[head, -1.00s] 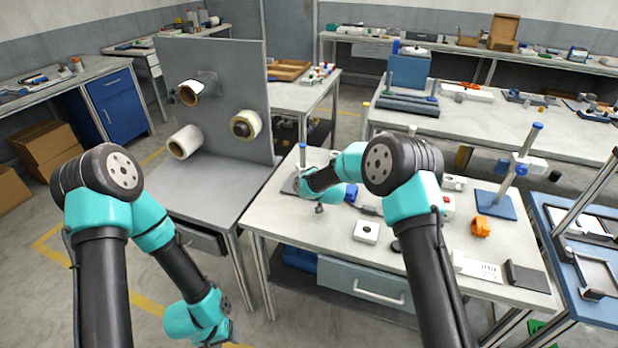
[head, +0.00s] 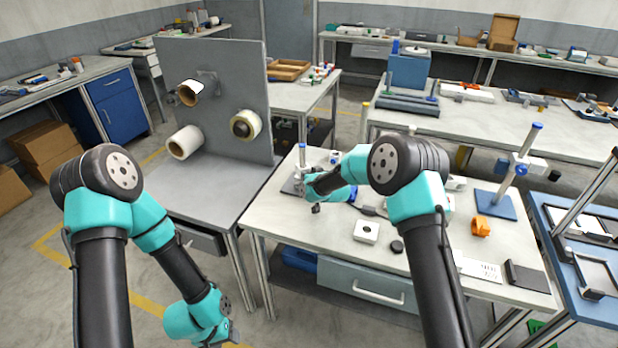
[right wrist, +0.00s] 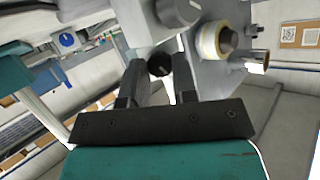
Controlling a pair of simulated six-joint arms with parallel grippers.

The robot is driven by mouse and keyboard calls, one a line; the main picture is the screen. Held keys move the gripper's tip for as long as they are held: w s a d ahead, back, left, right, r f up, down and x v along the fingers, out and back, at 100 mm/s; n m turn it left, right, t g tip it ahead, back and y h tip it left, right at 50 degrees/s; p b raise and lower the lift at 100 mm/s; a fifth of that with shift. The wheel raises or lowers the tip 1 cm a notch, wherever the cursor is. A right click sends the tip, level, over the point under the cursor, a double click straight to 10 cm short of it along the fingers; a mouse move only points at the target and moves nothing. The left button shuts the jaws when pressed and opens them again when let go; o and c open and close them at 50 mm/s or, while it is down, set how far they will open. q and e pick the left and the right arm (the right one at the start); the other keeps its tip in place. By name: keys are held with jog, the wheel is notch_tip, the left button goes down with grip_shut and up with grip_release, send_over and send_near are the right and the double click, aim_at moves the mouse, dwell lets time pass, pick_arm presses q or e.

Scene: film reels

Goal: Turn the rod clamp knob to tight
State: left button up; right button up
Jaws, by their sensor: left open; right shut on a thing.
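The rod stand (head: 302,155) with a blue top stands at the left back of the middle bench, partly hidden by my right arm. My right gripper (head: 308,188) is beside the lower part of the rod. In the right wrist view, a small black knob (right wrist: 160,64) shows between the gripper's two fingers (right wrist: 159,78), below the grey clamp body (right wrist: 148,22). The right gripper is shut on this knob. I cannot read whether the knob is tight. My left gripper (head: 218,337) hangs open and low, away from the bench, near the bottom edge.
A grey panel (head: 225,90) with several film reels stands left of the bench (head: 330,245). A white block (head: 366,231), a black round piece (head: 397,247) and an orange piece (head: 480,227) lie on the bench. A second blue-based stand (head: 497,204) is at its right.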

jog(key=shift+d+m+g+y, duration=0.15)
jog(key=shift+m+g+y, duration=0.15)
jog(key=shift+m+y, duration=0.8)
jog(key=shift+m, duration=0.3)
jog(key=o, duration=0.9)
jog(key=shift+o, duration=0.2)
jog(key=v, duration=1.7)
jog(key=shift+s, duration=0.25)
jog(key=shift+r, duration=0.1)
